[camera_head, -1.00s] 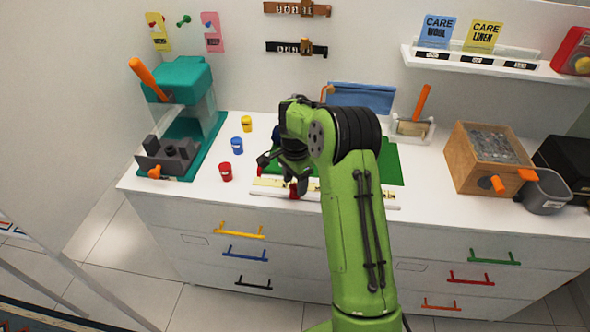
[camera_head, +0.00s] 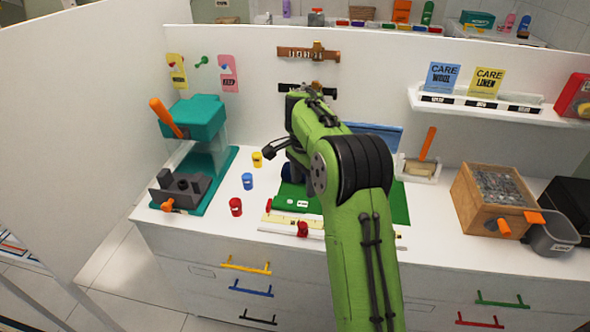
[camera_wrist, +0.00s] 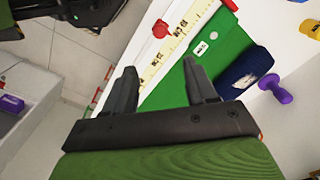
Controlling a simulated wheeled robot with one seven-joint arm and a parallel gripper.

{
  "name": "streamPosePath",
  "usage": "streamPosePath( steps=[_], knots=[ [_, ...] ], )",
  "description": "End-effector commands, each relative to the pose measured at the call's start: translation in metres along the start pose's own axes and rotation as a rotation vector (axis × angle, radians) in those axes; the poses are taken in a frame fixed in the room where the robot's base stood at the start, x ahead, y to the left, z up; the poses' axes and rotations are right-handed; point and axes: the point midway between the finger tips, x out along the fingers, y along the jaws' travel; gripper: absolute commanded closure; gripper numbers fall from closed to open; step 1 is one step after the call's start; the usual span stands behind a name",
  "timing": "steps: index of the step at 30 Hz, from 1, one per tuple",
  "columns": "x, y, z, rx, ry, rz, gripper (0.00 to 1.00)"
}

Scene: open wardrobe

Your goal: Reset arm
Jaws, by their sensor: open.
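My green arm reaches over the white counter in the head view, with my gripper (camera_head: 281,148) raised above the counter near the green mat. In the wrist view my gripper (camera_wrist: 162,84) has its two dark fingers spread apart, with nothing between them. Below it lie the green mat (camera_wrist: 228,45), a yellow ruler strip (camera_wrist: 172,47) with a red knob (camera_wrist: 160,29), and a dark blue roll (camera_wrist: 245,68). Part of the mat is hidden behind my arm in the head view.
A teal press (camera_head: 196,118) with an orange lever stands at the left. Yellow, blue (camera_head: 247,181) and red (camera_head: 236,207) small pots stand beside it. A wooden box (camera_head: 492,200) and a grey bin (camera_head: 553,232) stand at the right. A shelf (camera_head: 480,106) with cards hangs above.

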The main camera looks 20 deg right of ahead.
Motion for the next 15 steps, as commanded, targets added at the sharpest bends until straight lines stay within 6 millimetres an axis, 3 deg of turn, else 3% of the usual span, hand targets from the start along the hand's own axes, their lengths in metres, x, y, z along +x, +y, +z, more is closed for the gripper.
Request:
streamPosePath(
  steps=[5, 8, 11, 15],
  knots=[
    [-0.001, 0.001, 0.001, -0.006, 0.002, -0.002, 0.44],
    [-0.022, 0.01, 0.012, -0.085, 0.03, -0.023, 0.44],
    [-0.06, 0.037, 0.036, -0.269, 0.091, -0.063, 0.44],
    [-0.101, 0.094, 0.075, -0.568, 0.184, -0.124, 0.44]
  ],
)
